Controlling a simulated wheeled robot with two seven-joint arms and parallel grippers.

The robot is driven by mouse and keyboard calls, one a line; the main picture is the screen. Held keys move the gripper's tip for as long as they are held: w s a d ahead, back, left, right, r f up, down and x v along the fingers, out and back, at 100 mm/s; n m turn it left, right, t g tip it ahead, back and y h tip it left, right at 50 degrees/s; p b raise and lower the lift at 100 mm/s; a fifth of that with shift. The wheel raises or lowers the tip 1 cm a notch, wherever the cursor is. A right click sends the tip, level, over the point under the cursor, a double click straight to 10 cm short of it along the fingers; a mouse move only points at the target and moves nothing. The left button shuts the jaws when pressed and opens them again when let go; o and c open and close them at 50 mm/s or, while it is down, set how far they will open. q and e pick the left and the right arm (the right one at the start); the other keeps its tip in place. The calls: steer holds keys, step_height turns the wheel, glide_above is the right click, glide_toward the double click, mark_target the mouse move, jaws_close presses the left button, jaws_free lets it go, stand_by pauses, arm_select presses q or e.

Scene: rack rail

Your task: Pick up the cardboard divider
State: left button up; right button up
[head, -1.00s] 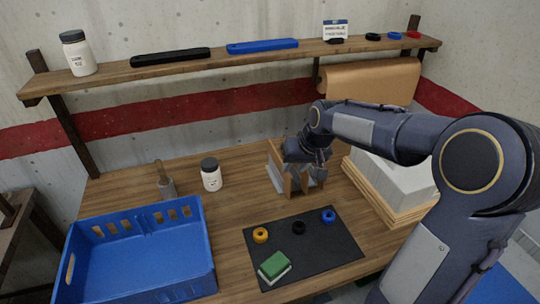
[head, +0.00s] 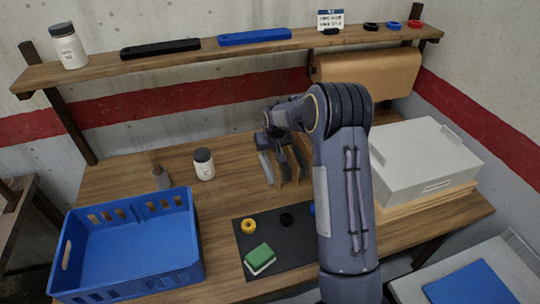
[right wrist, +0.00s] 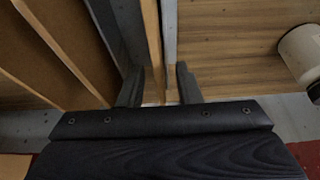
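A small rack with grey and tan upright panels stands at the back middle of the table; its grey side panel (head: 265,168) shows in the head view. The cardboard divider seems to be a thin tan upright panel (right wrist: 151,40) in the right wrist view, beside a grey panel (right wrist: 170,35). My right gripper (right wrist: 160,86) is over the rack, pointing down, its fingers apart on either side of these panel edges. I see no clear grip. In the head view my right gripper (head: 276,146) and arm hide part of the rack. My left gripper is not in view.
A white jar (head: 204,165) stands left of the rack. A blue crate (head: 190,235) is at the front left. A dark mat (head: 290,250) with rings and a green sponge (head: 259,258) lies in front. A grey box (head: 425,160) stands right, and a shelf (head: 190,60) runs behind.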

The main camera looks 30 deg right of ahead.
steer(key=shift+w+f, duration=0.1)
steer(key=shift+f, duration=0.1)
jaws_close()
steer(key=shift+r, duration=0.1)
step_height(320, 180, up, 9)
steer(key=shift+f+b, duration=0.1)
steer(key=shift+b, duration=0.95)
steer(key=shift+r, duration=0.6)
